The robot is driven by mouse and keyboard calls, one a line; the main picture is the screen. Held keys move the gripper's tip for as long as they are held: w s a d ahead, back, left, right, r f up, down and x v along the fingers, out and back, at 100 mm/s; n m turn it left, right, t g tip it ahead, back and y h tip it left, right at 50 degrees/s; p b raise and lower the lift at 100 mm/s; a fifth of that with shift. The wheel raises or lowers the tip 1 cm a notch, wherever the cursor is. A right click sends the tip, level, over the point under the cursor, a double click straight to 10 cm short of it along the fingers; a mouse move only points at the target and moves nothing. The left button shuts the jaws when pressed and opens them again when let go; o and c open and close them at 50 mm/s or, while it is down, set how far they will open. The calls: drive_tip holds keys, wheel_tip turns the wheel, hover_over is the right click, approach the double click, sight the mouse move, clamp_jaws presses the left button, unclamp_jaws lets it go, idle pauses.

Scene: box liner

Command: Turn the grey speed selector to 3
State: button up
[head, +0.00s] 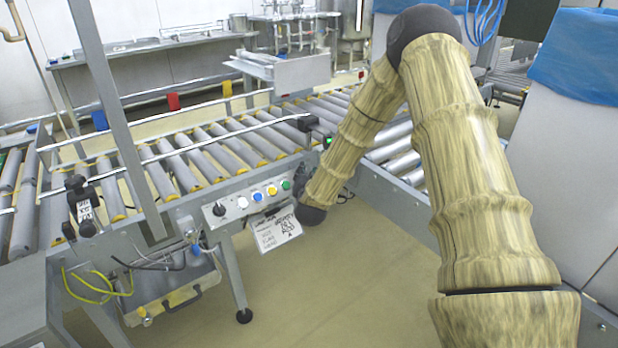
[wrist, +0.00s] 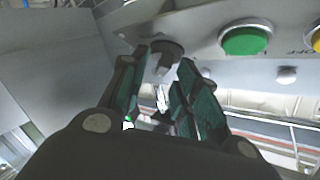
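A dark grey selector knob (wrist: 165,58) stands on the light grey panel in the wrist view, left of a green button (wrist: 246,40). My gripper (wrist: 164,62) is open, with one finger on each side of the knob. I cannot tell whether either finger touches it. The knob's pointer and scale marks are not readable. In the head view my arm covers this knob and my gripper, at the right end of the control panel (head: 232,217). The green button (head: 286,185) shows there just left of my arm.
A black knob (head: 219,209) sits at the panel's left end, with several coloured buttons beside it. A handwritten white sign (head: 275,230) hangs below the panel. The roller conveyor (head: 205,150) runs behind it. The floor (head: 330,290) in front is clear.

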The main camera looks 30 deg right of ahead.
drive_tip(key=shift+a+f, duration=0.1)
drive_tip(key=shift+f, duration=0.05)
drive_tip(key=shift+s+a, duration=0.1)
drive_tip(key=shift+s, duration=0.1)
drive_tip(key=v, duration=1.1)
drive_tip(key=shift+s+r, duration=0.2)
drive_tip(key=shift+a, duration=0.15)
